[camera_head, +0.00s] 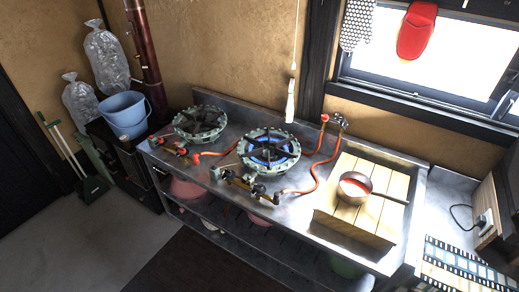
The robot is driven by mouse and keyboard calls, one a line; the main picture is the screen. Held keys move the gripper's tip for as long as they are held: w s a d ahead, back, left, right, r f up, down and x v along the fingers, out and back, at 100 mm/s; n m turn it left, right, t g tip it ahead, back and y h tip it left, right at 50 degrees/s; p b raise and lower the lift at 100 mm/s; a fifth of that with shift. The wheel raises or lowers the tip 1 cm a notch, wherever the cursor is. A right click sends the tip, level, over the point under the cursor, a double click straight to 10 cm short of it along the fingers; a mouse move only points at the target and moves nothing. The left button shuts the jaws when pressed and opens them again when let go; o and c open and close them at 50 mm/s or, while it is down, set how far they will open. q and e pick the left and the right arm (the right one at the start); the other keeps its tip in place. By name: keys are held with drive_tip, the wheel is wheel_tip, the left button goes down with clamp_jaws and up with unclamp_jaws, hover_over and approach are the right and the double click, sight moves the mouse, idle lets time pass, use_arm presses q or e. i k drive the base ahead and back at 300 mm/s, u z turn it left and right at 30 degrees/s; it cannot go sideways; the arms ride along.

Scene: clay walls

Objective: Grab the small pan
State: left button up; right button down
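The small pan (353,191) is a dark round pan with reddish contents or a reddish inside. It sits upright on a light wooden board or box top (346,215) at the right part of the metal counter. Its dark handle (391,199) points to the right. Neither of my grippers shows in the head view, so nothing is seen touching the pan.
The metal counter (229,160) holds two green gas burners, one in the middle (268,148) and one at the left (199,123). An orange hose (316,172) runs beside the wooden board. A blue bucket (124,113) stands at the far left. A window is behind.

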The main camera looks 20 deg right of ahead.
sight(352, 200)
drive_tip(key=z, duration=2.65)
drive_tip(key=k, duration=0.25)
drive_tip(key=u, duration=0.1)
